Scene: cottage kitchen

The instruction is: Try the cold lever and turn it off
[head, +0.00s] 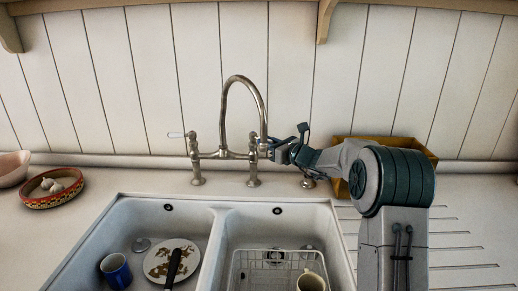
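A bridge tap (244,85) with a tall curved spout stands behind the double sink. Its left lever (176,134) has a white handle and points out to the left. My gripper (272,150) is at the right side of the tap, at the height of the bridge, close to or touching the right valve. The right lever is hidden behind my gripper and wrist. I cannot tell whether the fingers are open or shut. No hot or cold mark is legible on either lever. I see no water stream below the spout.
The left basin (135,215) holds a blue mug (116,270) and a dirty plate (158,262). The right basin (235,220) holds a wire rack (262,258) and a cream mug (311,281). A wooden box (425,151) stands behind my arm. A patterned bowl (45,200) sits left.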

